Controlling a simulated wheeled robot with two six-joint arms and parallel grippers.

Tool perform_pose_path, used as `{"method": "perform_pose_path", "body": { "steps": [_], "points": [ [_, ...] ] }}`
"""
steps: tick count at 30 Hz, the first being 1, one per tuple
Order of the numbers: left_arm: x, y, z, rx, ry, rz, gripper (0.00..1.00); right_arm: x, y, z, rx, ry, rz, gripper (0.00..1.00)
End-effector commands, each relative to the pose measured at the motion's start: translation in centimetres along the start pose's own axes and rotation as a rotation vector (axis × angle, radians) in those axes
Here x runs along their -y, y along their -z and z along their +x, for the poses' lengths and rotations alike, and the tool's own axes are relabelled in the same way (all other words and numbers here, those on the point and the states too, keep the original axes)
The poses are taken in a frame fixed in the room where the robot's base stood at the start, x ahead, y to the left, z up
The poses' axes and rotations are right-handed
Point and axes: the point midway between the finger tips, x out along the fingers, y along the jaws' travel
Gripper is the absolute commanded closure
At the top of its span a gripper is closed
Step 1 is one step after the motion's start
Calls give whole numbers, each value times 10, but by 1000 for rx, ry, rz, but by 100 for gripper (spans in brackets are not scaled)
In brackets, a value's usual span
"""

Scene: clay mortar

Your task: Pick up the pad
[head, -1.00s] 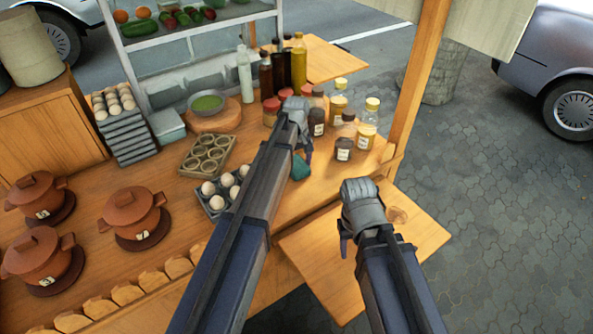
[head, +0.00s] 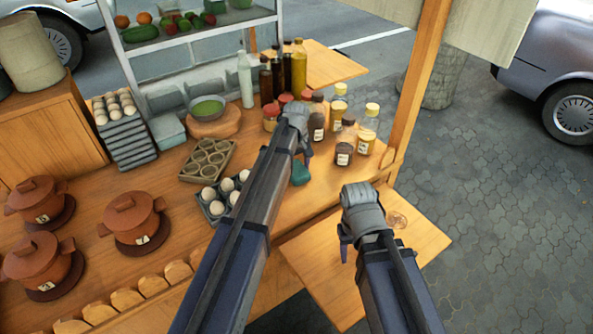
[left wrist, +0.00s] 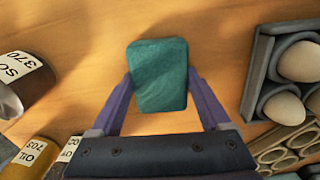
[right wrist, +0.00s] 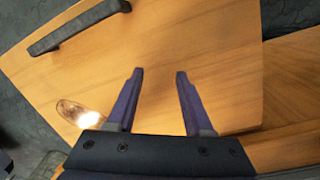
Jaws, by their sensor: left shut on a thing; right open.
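The pad (left wrist: 159,75) is a teal, roughly rectangular block, seen in the left wrist view between the fingers of my left gripper (left wrist: 159,82). The fingers touch its two sides, and the gripper is shut on it. In the head view the pad (head: 300,172) shows as a small teal patch below my left gripper (head: 302,155), partly hidden by the arm. I cannot tell whether it is clear of the counter (left wrist: 220,35). My right gripper (right wrist: 158,75) is open and empty above the lower side board (right wrist: 200,60).
An egg tray (head: 215,208) and a muffin-style mould (head: 207,160) stand left of the left gripper. Several jars (head: 344,146) and bottles (head: 299,65) stand right of and behind it. A wooden post (head: 420,80) rises at the counter's right edge. Lidded clay pots (head: 135,220) stand at left.

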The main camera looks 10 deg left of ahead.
Motion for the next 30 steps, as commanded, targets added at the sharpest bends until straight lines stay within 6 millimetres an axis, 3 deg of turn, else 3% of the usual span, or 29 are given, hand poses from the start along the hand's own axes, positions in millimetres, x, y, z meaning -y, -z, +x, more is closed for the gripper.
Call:
{"method": "perform_pose_path", "body": {
  "steps": [8,22,30],
  "points": [
    [0,0,-20,0,0,0,74,-2,-1,-20,0,0,0,48],
    [0,0,-90,0,0,0,74,-8,-5,-90,0,0,0,48],
    [0,0,-101,0,0,0,74,-10,-6,-100,0,0,0,48]
  ]
}}
